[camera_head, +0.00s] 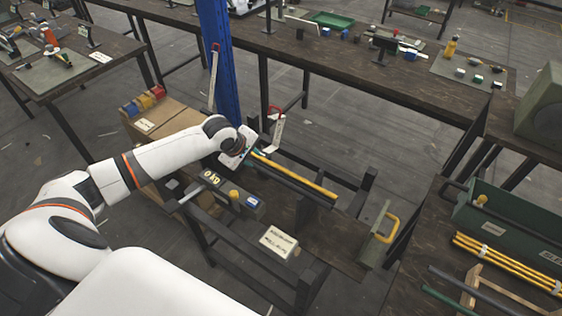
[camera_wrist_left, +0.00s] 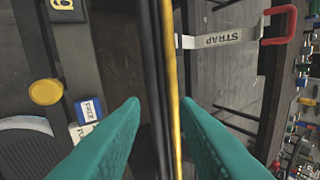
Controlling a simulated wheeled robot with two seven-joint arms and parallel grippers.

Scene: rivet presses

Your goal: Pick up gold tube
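A gold tube (camera_head: 296,178) lies lengthwise on the dark rack in the head view, beside a dark rod (camera_head: 293,184). In the left wrist view the gold tube (camera_wrist_left: 171,75) runs top to bottom through the middle, with the dark rod (camera_wrist_left: 153,75) along its left side. My left gripper (camera_head: 255,154) is at the tube's far left end in the head view. In the wrist view its teal fingers (camera_wrist_left: 160,101) are open, one on each side of the tube and rod, with gaps. My right gripper is not in view.
A red-handled strap (camera_head: 276,130) stands beside the rack; a blue post (camera_head: 219,60) rises behind my arm. Several yellow tubes (camera_head: 500,259) lie by a green box (camera_head: 512,232) at right. A yellow-handled part (camera_head: 386,231) stands near the rack's right end.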

